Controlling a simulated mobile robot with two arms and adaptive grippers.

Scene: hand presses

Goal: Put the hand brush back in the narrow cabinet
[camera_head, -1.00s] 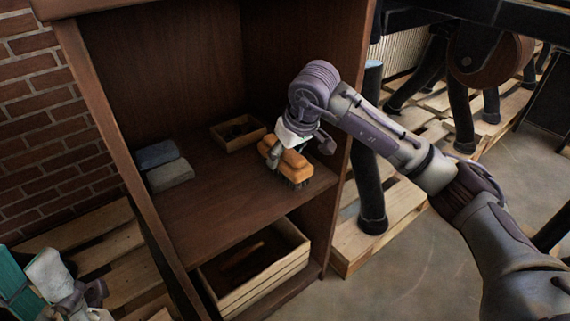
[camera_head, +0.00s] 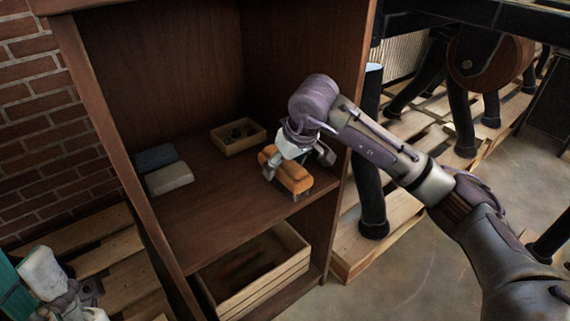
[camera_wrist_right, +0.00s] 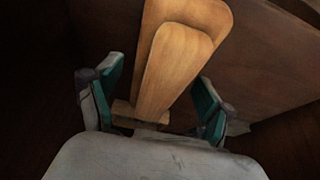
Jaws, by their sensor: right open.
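The hand brush (camera_head: 291,180), with an orange-brown wooden body, rests on the upper shelf of the narrow cabinet (camera_head: 215,215), near the shelf's front right edge. My right gripper (camera_head: 298,165) is open just above it, with one finger on each side. In the right wrist view the brush's wooden body (camera_wrist_right: 180,52) lies between the spread fingers of the gripper (camera_wrist_right: 157,82), with a visible gap on the right side. The bristles are mostly hidden. My left gripper (camera_head: 65,290) is partly in view at the lower left; its jaw opening is unclear.
A small wooden box (camera_head: 238,137) stands behind the brush. Blue-grey (camera_head: 155,157) and light grey (camera_head: 169,178) blocks lie to the left. A wooden crate (camera_head: 265,285) sits on the lower shelf. The right side panel (camera_head: 352,120) is close to my right arm.

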